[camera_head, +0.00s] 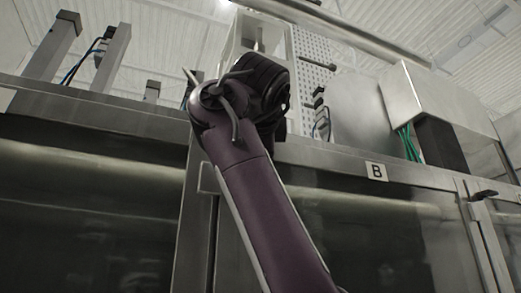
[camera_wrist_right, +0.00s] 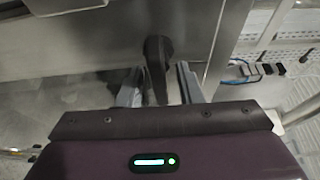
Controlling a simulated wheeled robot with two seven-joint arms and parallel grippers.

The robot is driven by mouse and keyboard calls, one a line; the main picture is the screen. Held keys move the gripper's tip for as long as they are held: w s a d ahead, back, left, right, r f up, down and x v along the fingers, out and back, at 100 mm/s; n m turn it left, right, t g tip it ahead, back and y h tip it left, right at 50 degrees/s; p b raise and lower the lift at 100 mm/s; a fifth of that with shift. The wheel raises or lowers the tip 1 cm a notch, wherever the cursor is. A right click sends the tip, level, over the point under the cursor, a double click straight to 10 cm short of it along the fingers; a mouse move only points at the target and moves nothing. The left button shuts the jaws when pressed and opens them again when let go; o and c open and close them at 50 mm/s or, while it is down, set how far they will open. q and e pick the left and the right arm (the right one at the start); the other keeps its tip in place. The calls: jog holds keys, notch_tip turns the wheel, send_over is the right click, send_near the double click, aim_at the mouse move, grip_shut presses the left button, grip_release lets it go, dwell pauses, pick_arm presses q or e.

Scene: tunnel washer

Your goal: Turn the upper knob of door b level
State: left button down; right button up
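The label B (camera_head: 376,171) is on the steel frame above a dark glazed door (camera_head: 370,235). My right arm rises through the middle of the head view, and its wrist covers the frame there. My right gripper (camera_wrist_right: 160,92) shows in the right wrist view with its two grey fingers apart. A dark knob (camera_wrist_right: 157,50) on a steel panel stands between them. It looks close to the left finger, with a small gap towards the right one; I cannot tell if either touches. This knob is hidden in the head view. My left gripper is in neither view.
Another black handle (camera_head: 483,194) is on the upright at the right. A steel box (camera_head: 437,95) with green cables, a perforated panel (camera_head: 314,60) and steel posts (camera_head: 52,48) rise above the frame. Blue cables (camera_wrist_right: 237,66) lie right of the gripper.

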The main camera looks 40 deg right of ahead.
jog(key=b+v, duration=0.3)
jog(key=v, duration=0.4)
jog(key=shift+s, duration=0.25)
jog(key=shift+s+a, duration=0.1)
jog(key=shift+a, duration=0.2)
